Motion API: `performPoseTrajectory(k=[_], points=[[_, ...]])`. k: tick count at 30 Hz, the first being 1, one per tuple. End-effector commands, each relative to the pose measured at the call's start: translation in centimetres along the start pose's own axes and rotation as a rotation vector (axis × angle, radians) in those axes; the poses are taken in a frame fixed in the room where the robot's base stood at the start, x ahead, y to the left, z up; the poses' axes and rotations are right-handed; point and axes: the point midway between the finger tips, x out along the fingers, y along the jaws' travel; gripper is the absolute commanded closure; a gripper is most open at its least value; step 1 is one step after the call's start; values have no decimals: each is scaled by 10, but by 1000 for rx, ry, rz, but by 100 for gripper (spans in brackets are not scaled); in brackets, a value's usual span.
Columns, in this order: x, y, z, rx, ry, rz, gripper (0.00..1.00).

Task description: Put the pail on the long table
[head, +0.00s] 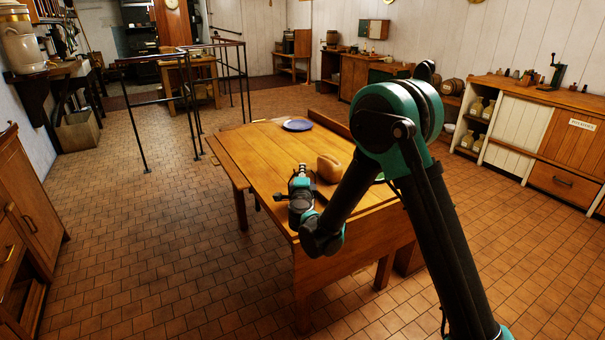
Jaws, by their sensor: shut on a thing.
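The long table (255,160) is a plank-topped wooden table in the middle of the head view. My gripper (300,172) is over its near left part, pointing away from me. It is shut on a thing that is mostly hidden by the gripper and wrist. I cannot make out its shape; no pail shows clearly elsewhere, so I take it to be the pail. I cannot tell whether it touches the tabletop.
A brown loaf (329,168) lies just right of my gripper. A blue plate (297,125) is at the table's far end; a green dish (379,178) is partly hidden by my arm. Black railings (190,105) stand behind left. The tabletop's left middle is bare.

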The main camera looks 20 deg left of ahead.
Motion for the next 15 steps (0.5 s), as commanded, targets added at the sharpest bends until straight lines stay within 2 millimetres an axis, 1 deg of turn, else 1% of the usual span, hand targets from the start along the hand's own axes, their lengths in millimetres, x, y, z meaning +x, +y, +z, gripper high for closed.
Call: performPoseTrajectory(k=[11, 12, 15], points=[[0, 4, 0, -1, 0, 0, 100], [0, 4, 0, 0, 0, 0, 80], [0, 4, 0, 0, 0, 0, 68]])
